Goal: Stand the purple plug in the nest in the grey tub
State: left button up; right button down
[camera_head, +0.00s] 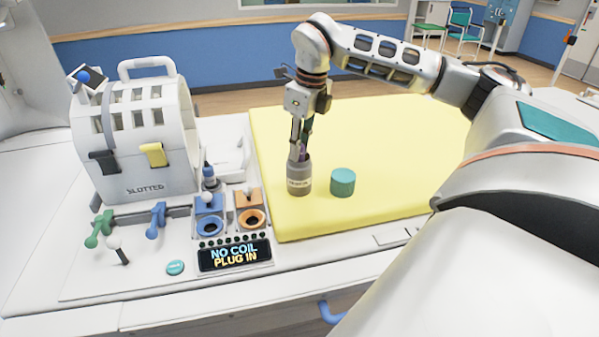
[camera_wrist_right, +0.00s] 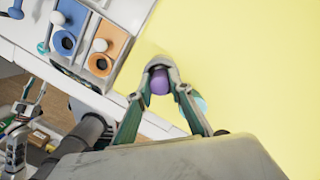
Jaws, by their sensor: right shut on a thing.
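The purple plug (camera_head: 303,154) is between the fingertips of my right gripper (camera_head: 300,152), at the mouth of the grey tub (camera_head: 299,182). The tub stands upright on the yellow pad, with a label on its front. The plug's lower end is hidden, so I cannot tell whether it sits in the nest. In the right wrist view the round purple plug (camera_wrist_right: 159,83) shows between the two green fingers of the right gripper (camera_wrist_right: 159,92). My left gripper is outside the head view; green and white parts at the wrist view's left edge may be part of it.
A teal round tub (camera_head: 342,183) stands just right of the grey tub. Blue (camera_head: 209,226) and orange (camera_head: 250,218) sockets, a display (camera_head: 235,255) reading NO COIL PLUG IN and a white slotted rack (camera_head: 140,140) are to the left. The yellow pad (camera_head: 390,140) is otherwise clear.

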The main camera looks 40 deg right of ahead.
jog(key=shift+s+a+f, duration=0.1)
jog(key=shift+s+f, duration=0.15)
jog(key=shift+f, duration=0.3)
jog(key=c, duration=1.8)
grip_release()
jog(key=shift+o, duration=0.2)
jog(key=shift+w, duration=0.15)
jog(key=shift+r, duration=0.15)
jog(key=shift+r, duration=0.2)
notch_tip(320, 180, up, 12)
jog(key=s, duration=0.1)
jog(key=shift+s+d+f, duration=0.2)
jog(key=shift+s+d, duration=0.1)
jog(key=shift+a+f, duration=0.1)
